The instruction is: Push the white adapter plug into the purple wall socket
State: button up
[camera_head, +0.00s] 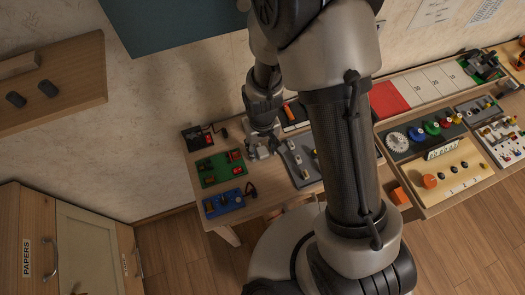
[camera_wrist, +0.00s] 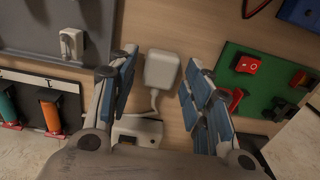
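The white adapter plug (camera_wrist: 161,71) is a rounded block on the wooden tabletop, with a pale cord running to a small white box (camera_wrist: 137,133). My gripper (camera_wrist: 158,62) is open, its blue-padded fingers on either side of the plug with visible gaps. I cannot tell its height above the plug. In the head view my gripper (camera_head: 262,148) is low over the table, left of a grey panel, and the plug cannot be made out. No purple socket can be picked out in either view.
The grey panel (camera_wrist: 28,35) bears a small white fitting (camera_wrist: 72,44). A green board (camera_wrist: 262,84) with red and black parts lies to the right. A blue board (camera_head: 223,203) sits near the table's front-left corner. A rack with orange and teal handles (camera_wrist: 50,115) is at lower left.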

aim_at(263, 150)
jog(key=c, duration=0.8)
notch_tip(263, 150, up, 10)
jog(key=p, duration=0.3)
jog(key=shift+p, duration=0.4)
jog(key=shift+d, duration=0.1)
